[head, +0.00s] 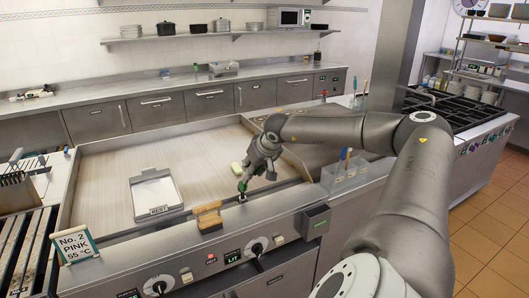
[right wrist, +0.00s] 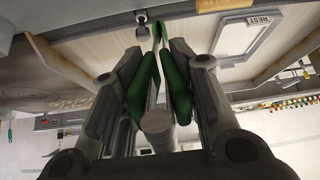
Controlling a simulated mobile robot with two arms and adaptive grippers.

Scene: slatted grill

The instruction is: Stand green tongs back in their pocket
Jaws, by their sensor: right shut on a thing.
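My right gripper (head: 246,180) is shut on the green tongs (head: 242,187), above the front edge of the griddle. I cannot tell for sure which thing is the pocket. My left gripper is not in view.
A clear holder (head: 345,178) with blue-handled tools stands right of the griddle. A grey box (head: 315,222) sits on the front panel. A wooden block (head: 208,216), a tray marked REST (head: 155,192) and a sign (head: 75,245) stand to the left. The griddle's middle is mostly clear.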

